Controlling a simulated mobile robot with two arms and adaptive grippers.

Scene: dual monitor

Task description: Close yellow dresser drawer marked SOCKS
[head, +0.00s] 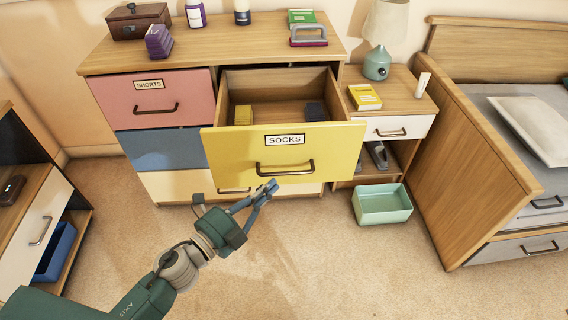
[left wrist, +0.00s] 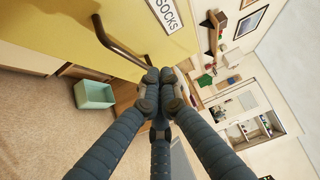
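The yellow drawer marked SOCKS (head: 232,150) is pulled well out of the dresser (head: 102,63) in the head view. My left gripper (head: 271,186) is just below the handle's left end, in front of the drawer. In the left wrist view its fingertips (left wrist: 160,76) meet close to one end of the handle (left wrist: 118,42), with nothing seen between them. Whether they touch the drawer is unclear. My right gripper is out of view.
The pink SHORTS drawer (head: 187,96) and the blue drawer (head: 160,149) are shut. A nightstand (head: 405,97) with a lamp (head: 379,50) stands right, and a green bin (head: 382,204) is on the floor beside it. A bed (head: 478,150) is farther right. Carpet before the dresser is clear.

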